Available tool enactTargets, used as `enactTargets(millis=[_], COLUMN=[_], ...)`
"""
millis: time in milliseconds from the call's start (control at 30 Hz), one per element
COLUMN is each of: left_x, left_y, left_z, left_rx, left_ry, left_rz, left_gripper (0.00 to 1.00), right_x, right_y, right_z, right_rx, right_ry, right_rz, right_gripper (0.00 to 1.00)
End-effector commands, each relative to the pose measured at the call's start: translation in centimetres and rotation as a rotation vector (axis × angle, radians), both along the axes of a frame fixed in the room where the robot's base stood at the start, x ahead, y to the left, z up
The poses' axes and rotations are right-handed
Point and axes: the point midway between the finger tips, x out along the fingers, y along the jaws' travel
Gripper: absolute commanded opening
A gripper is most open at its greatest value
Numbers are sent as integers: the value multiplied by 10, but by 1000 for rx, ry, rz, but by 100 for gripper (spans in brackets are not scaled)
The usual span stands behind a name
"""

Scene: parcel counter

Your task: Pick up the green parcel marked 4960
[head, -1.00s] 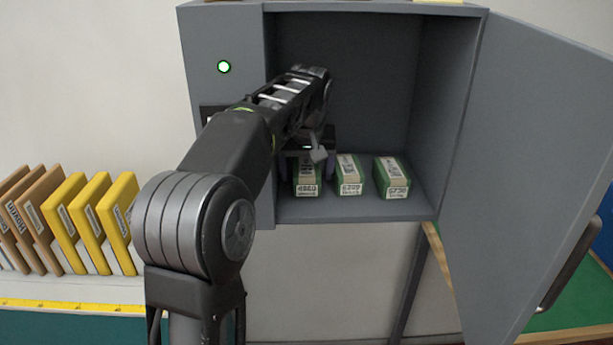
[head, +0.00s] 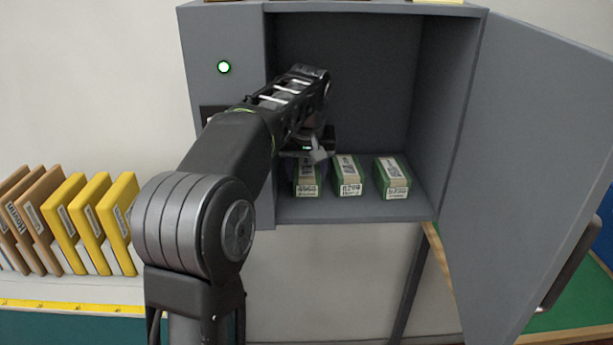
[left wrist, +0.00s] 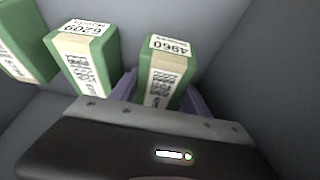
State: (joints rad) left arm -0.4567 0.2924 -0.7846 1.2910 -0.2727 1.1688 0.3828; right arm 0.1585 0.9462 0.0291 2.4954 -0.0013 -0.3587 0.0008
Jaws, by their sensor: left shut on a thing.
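The green parcel marked 4960 (head: 307,187) stands leftmost of three in the open grey locker. It also shows in the left wrist view (left wrist: 165,68), where its label 4960 reads upside down. My left gripper (left wrist: 165,92) is over this parcel, with a purple finger on each side of it, shut on it. In the head view my left arm and wrist cover the parcel's upper back part. The parcel appears to rest on the locker floor. My right gripper is not in view.
A green parcel (head: 349,180) marked 6209 stands close to the right, and a third green parcel (head: 393,180) beyond it. The grey locker (head: 355,212) has its door (head: 530,150) swung open to the right. Yellow and brown parcels (head: 88,225) stand on the left.

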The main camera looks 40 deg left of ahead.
Motion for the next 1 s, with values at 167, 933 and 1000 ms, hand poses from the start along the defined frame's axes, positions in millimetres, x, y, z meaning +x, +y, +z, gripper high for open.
enactTargets(millis=[167,933,1000], left_x=[0,0,0], left_y=[0,-3,-4], left_z=[0,30,41], left_rx=[0,1,1], left_ry=[0,-3,-3], left_rz=[0,2,1], left_gripper=[13,5,5], right_x=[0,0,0], right_y=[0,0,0], right_z=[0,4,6], right_rx=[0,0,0], right_ry=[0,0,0], right_rz=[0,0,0], right_gripper=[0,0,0])
